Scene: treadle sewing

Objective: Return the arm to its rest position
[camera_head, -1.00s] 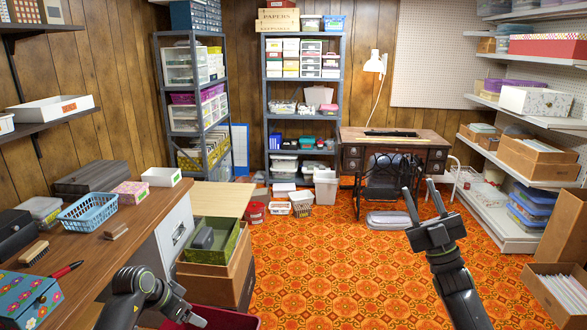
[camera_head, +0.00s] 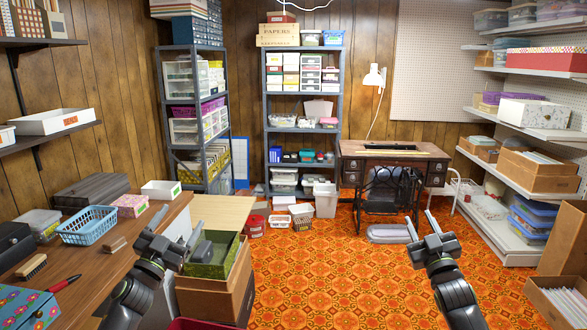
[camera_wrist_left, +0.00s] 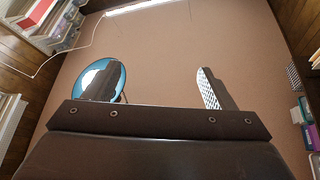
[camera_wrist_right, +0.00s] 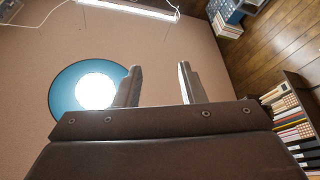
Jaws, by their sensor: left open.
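My left gripper (camera_head: 177,226) is raised at the front left, beside the wooden worktop and in front of the green open box. Its two fingers point up and stand apart with nothing between them. In the left wrist view the fingers (camera_wrist_left: 160,88) are also apart and empty, facing the ceiling. My right gripper (camera_head: 421,222) is raised over the carpet at the front right, with its fingers up and apart. In the right wrist view the fingers (camera_wrist_right: 158,85) are spread and empty too.
A wooden worktop (camera_head: 150,222) with a blue basket (camera_head: 88,226) lies on the left. The green box (camera_head: 216,258) sits on a cardboard box near my left arm. A sewing table (camera_head: 395,151) stands at the back. Shelves line the right wall. The orange carpet (camera_head: 320,270) between is clear.

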